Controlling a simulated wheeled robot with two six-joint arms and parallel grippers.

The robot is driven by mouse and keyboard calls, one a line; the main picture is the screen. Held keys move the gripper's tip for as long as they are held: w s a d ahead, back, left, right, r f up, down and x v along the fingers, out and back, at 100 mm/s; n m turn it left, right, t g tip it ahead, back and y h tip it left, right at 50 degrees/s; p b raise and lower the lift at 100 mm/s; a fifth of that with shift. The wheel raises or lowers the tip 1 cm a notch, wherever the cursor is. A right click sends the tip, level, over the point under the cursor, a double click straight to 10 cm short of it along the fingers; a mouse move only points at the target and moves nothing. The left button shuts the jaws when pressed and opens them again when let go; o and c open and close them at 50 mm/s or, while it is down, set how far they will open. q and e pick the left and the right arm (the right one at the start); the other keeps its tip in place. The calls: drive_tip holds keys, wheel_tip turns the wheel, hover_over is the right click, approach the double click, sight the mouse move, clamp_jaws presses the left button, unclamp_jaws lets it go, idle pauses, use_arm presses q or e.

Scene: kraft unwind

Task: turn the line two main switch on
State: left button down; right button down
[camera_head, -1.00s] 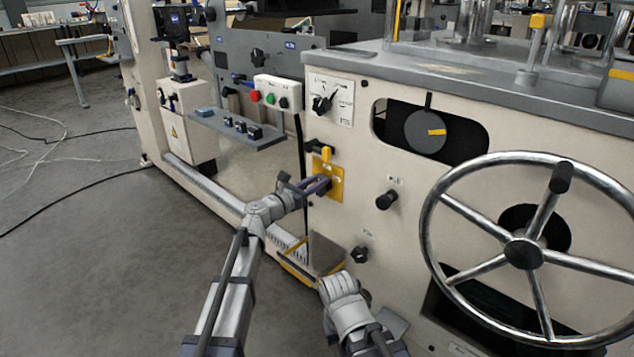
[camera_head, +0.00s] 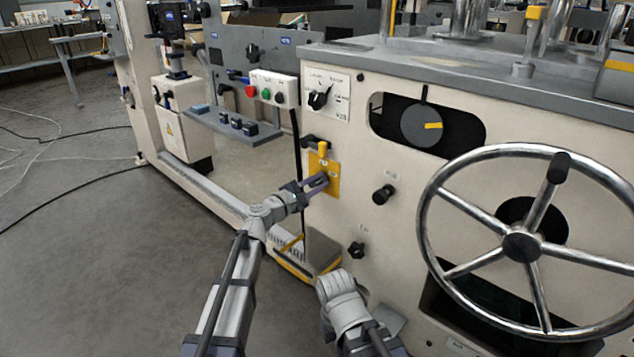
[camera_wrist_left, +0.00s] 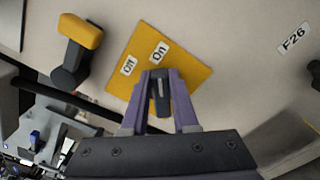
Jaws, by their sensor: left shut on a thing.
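A yellow plate (camera_head: 332,166) on the cream machine front carries a dark rotary switch; the plate fills the middle of the left wrist view (camera_wrist_left: 188,62). Its labels read Off and On. My left gripper (camera_head: 322,181) is shut on the dark switch knob (camera_wrist_left: 160,88), one purple finger on each side. The knob's pale line runs roughly up the picture in the wrist view, toward the On label. The knob is mostly hidden by the fingers in the head view. My right arm shows at bottom centre, but its gripper's fingers are not visible.
A yellow-topped black handle (camera_wrist_left: 78,48) sits close beside the plate. A black knob (camera_head: 383,194) and a large handwheel (camera_head: 521,247) are to the right. A selector panel (camera_head: 328,96) is above. A button box (camera_head: 274,88) and shelf (camera_head: 236,128) are left.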

use_arm(q)
drive_tip(key=m, duration=0.2)
drive_tip(key=f+m, duration=0.1)
drive_tip(key=m, duration=0.1)
drive_tip(key=shift+s+d+b, duration=0.15)
drive_tip(key=shift+s+b, duration=0.05)
drive_tip(key=shift+b, duration=0.2)
drive_tip(key=shift+f+m+b, duration=0.15)
drive_tip(key=shift+m, duration=0.75)
drive_tip(key=shift+f+m+b, duration=0.15)
drive_tip(key=shift+m, duration=0.75)
drive_tip(key=c, duration=0.7)
unclamp_jaws()
drive_tip(key=shift+s, duration=0.1)
drive_tip(key=v, duration=0.7)
drive_tip(key=shift+s+a, duration=0.2)
drive_tip(key=shift+f, duration=0.1)
